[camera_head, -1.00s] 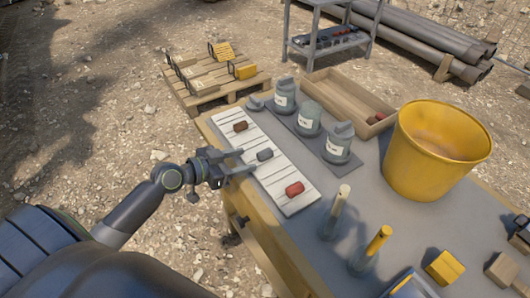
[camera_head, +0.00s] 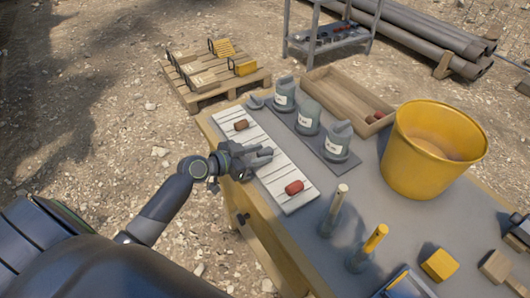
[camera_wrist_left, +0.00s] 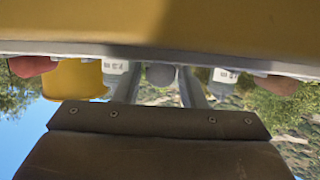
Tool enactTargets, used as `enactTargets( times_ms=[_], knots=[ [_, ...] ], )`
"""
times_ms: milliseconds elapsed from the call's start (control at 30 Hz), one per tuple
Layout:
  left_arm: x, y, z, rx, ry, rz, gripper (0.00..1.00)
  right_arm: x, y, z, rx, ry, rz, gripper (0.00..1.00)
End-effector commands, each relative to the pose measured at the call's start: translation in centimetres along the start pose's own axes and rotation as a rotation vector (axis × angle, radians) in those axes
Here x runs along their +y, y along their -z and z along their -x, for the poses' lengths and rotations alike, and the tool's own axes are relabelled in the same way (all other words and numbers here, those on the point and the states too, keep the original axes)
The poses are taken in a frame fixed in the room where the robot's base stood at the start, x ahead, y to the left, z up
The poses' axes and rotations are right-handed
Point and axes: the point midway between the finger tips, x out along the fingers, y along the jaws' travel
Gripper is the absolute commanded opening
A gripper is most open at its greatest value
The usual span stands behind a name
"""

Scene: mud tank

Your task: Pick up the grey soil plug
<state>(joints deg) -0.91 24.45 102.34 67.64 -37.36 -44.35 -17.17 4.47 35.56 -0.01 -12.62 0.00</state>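The grey soil plug (camera_wrist_left: 161,75) shows in the left wrist view between the two fingers of my left gripper (camera_wrist_left: 160,88), with a gap on each side. In the head view my left gripper (camera_head: 264,156) is over the middle of the white slatted board (camera_head: 296,206), its open fingers around the plug's place and mostly hiding the plug. A brown plug (camera_head: 241,125) lies on the board's far part and a red plug (camera_head: 294,187) on its near part. My right gripper is not in view.
Several labelled grey canisters (camera_head: 337,140) stand on a dark mat right of the board. A wooden tray (camera_head: 346,98), a yellow bucket (camera_head: 431,150) and two upright handled tools (camera_head: 334,212) are farther right. The table's left edge runs below my left wrist.

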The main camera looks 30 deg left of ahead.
Motion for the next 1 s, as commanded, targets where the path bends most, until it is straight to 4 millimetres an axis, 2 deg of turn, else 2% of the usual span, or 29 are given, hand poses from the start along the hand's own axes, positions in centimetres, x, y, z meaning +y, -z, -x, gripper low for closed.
enactTargets(
  times_ms=[33, 233, 267, 567, 1000],
  knots=[
    [0.0, 0.0, 0.0, 0.0, 0.0, 0.0, 0.3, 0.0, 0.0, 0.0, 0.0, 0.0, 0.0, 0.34],
    [0.0, 0.0, 0.0, 0.0, 0.0, 0.0, 0.04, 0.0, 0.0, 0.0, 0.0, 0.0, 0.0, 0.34],
    [0.0, 0.0, 0.0, 0.0, 0.0, 0.0, 0.02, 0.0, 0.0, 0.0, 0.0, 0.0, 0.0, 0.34],
    [0.0, 0.7, 0.2, 0.0, 0.0, -0.004, 0.02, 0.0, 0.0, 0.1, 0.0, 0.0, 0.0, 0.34],
    [0.0, 8.0, 2.5, 0.002, 0.0, -0.007, 0.02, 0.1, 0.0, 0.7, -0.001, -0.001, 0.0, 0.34]
  ],
)
